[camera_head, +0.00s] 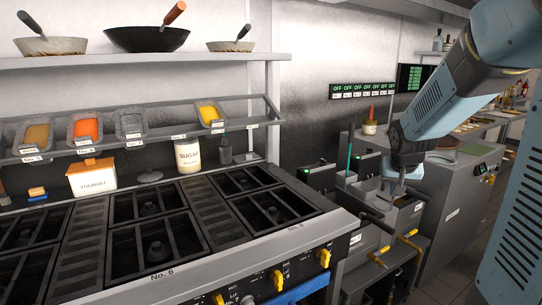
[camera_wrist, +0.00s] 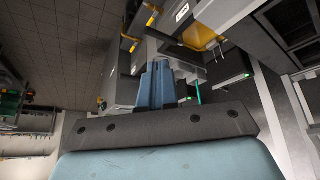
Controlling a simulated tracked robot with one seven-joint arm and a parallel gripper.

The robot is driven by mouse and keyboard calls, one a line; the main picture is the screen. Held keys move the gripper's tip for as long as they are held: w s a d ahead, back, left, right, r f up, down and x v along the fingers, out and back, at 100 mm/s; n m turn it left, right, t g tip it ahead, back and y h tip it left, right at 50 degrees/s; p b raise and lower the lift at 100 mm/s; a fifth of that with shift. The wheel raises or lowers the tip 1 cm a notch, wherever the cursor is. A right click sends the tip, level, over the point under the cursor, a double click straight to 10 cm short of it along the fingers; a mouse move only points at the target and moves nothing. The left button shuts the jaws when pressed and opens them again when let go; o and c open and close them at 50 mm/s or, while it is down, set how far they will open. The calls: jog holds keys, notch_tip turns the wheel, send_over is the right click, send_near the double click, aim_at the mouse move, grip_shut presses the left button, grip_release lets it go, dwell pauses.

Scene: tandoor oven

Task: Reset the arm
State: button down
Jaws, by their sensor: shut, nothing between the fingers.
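My arm comes in from the right in the head view, bent at the elbow and angled down to the left. My gripper (camera_head: 395,190) hangs over the steel fryer unit (camera_head: 360,225) to the right of the stove. In the wrist view my gripper (camera_wrist: 158,68) shows as two blue fingers close together, shut with nothing held. Whether the fingertips touch the fryer cannot be told.
The stove (camera_head: 160,235) with black grates fills the left. A wall rack (camera_head: 130,125) holds several trays, and pans such as the black wok (camera_head: 147,38) stand on the shelf above. Fryer handles (camera_head: 405,240) stick out below my gripper. A grey counter unit (camera_head: 460,190) stands right.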

jog(key=s+a+r+n, duration=0.1)
jog(key=s+a+r, duration=0.2)
jog(key=s, duration=0.5)
jog(key=s+a+r+n+y, duration=0.1)
jog(key=s+a, duration=0.3)
jog(key=s, duration=0.4)
jog(key=s+a+r+n+y, duration=0.1)
jog(key=s+a+r, duration=0.3)
jog(key=s, duration=0.4)
jog(key=shift+s+a+r+n, duration=0.2)
jog(key=shift+r+n, duration=0.1)
jog(key=shift+r, duration=0.05)
